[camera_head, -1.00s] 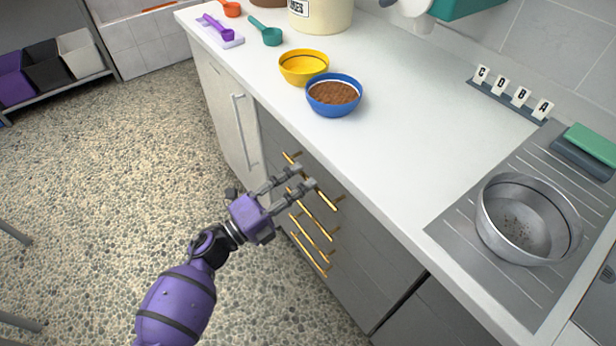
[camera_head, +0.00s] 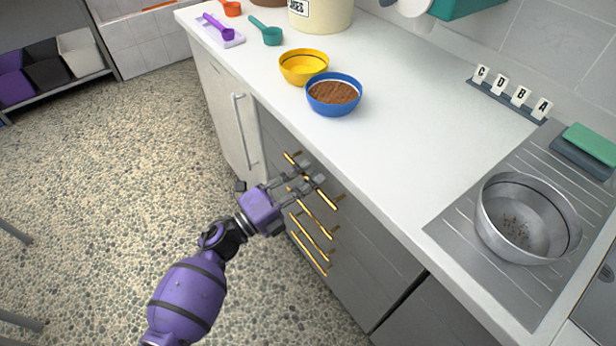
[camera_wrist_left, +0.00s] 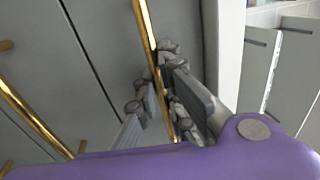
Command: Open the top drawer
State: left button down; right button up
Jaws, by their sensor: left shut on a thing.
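The grey drawer unit (camera_head: 365,262) stands under the white counter, with several gold bar handles on its front. The top drawer's gold handle (camera_head: 318,187) runs just below the counter edge. My left gripper (camera_head: 304,182) is at this handle, its fingers shut on it. In the left wrist view the gold bar (camera_wrist_left: 149,40) passes between the grey fingers (camera_wrist_left: 172,105). The drawer front looks flush with the unit. Part of the handle is hidden behind the fingers. My right gripper is in neither view.
The counter (camera_head: 400,150) holds a yellow bowl (camera_head: 303,66), a blue bowl (camera_head: 334,96) of brown food and a steel pot (camera_head: 527,222) on the ridged drainer. A lower gold handle (camera_head: 311,231) lies below the gripper. The speckled floor (camera_head: 110,190) in front is clear.

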pick_arm(q)
jog(key=shift+a, duration=0.1)
jog(key=r+b+v, duration=0.1)
jog(key=r+v, duration=0.2)
jog(key=v, duration=1.6)
jog(key=s+a+r+b+v, duration=0.1)
jog(key=r+v, duration=0.3)
jog(key=v, duration=1.5)
jog(key=shift+s+a+b, duration=0.2)
jog(key=shift+a+b, duration=0.05)
jog(key=shift+b, duration=0.15)
jog(key=c, duration=2.5)
grip_release()
jog(key=o, duration=0.7)
jog(key=shift+r, duration=0.1)
jog(key=shift+c, duration=0.2)
